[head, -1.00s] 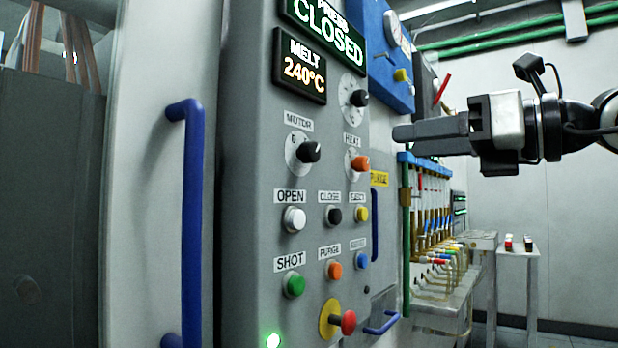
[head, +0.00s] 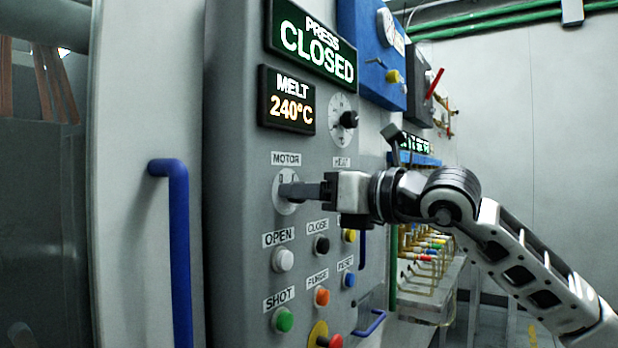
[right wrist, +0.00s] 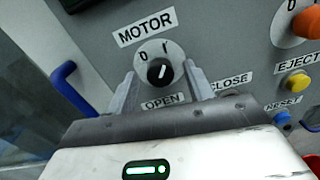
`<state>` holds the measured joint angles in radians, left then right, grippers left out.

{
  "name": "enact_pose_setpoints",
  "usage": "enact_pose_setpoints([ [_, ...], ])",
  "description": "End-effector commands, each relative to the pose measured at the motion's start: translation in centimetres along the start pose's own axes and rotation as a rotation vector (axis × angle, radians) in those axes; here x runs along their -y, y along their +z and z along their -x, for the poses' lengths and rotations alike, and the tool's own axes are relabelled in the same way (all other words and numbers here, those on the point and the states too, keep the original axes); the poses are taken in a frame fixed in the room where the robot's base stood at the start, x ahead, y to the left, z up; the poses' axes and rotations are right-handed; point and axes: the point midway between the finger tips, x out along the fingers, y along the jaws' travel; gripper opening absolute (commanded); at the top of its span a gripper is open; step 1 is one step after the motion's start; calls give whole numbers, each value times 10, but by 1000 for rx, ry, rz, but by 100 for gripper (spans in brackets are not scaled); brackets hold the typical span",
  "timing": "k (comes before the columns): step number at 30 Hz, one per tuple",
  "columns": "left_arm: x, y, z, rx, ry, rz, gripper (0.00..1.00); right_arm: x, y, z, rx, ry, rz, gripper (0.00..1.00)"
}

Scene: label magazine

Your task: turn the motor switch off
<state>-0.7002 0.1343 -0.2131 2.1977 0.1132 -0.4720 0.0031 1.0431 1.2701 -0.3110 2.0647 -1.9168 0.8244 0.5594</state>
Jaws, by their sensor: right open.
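The motor switch is a black knob (right wrist: 160,72) on a pale round dial marked 0 and I, under the MOTOR label (right wrist: 146,27). In the right wrist view its white pointer line leans toward the I. In the head view the dial (head: 285,180) shows at its upper part, with the knob hidden behind my fingers. My right gripper (head: 284,191) is at the dial. In the right wrist view its two fingers stand apart, one on each side of the knob, with gaps between. My left gripper is not in view.
Below the dial are the OPEN button (head: 283,260) and CLOSE button (head: 321,245). An orange heat knob (right wrist: 307,22) sits to the right. A blue door handle (head: 178,250) stands out at left. A red-topped button (head: 333,341) sits low on the panel.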

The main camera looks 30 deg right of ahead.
Motion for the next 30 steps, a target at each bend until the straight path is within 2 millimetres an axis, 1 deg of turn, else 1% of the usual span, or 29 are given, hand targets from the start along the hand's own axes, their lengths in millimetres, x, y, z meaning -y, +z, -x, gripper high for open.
enact_pose_setpoints([
  [3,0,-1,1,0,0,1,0,0,0,-3,0,0,0,52],
  [9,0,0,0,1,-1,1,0,0,0,-3,0,-1,0,52],
  [10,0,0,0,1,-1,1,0,0,0,-3,0,-1,0,47],
  [11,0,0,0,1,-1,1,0,0,0,-3,0,-1,0,38],
  [12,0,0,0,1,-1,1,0,0,0,-3,0,-1,0,27],
  [14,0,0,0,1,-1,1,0,0,0,-3,0,-1,0,11],
  [15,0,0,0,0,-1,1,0,0,0,-3,0,-1,0,8],
  [23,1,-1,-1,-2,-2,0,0,0,0,-3,0,-1,16,8],
  [30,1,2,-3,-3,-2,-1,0,0,-1,-3,4,0,118,8],
])
